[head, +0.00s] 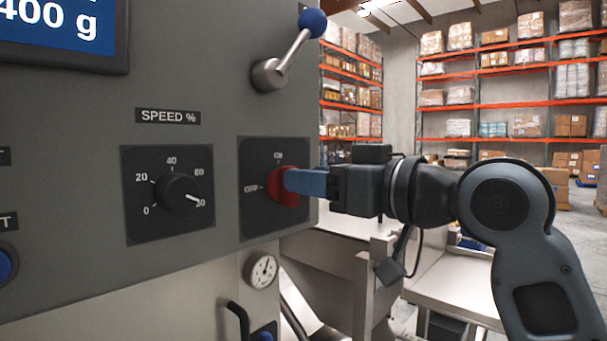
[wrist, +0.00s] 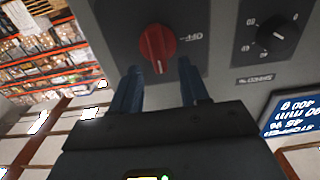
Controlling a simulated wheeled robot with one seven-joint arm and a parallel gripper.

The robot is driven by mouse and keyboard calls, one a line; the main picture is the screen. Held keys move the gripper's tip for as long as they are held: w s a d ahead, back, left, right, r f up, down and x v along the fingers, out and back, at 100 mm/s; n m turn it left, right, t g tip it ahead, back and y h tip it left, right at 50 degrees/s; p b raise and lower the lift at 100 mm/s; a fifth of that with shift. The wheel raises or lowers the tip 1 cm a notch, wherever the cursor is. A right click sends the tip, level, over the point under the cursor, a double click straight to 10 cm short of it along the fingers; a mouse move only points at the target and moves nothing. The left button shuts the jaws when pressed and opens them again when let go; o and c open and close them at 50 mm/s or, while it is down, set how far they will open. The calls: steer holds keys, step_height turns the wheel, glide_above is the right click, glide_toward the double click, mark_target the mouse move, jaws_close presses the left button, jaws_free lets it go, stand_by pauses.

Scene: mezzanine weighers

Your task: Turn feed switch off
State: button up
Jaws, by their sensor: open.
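The feed switch is a red rotary knob (head: 276,188) on a dark plate with ON above and OFF at its left. In the upside-down wrist view, the red knob (wrist: 157,42) has its white mark pointing down, away from the OFF label at its right, which matches the ON side. My gripper (head: 292,181) comes from the right with blue fingers at the knob and partly hides it. In the wrist view my gripper (wrist: 160,76) is open, with one finger on each side of the knob's line and the knob just ahead of the tips. Contact cannot be told.
A black speed dial (head: 178,192) sits left of the switch. A lever with a blue ball (head: 312,23) sticks out above it. A pressure gauge (head: 262,270) and a black handle (head: 238,320) are below. Racks (head: 500,100) stand far behind.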

steer(key=shift+x, duration=1.15)
jaws_close()
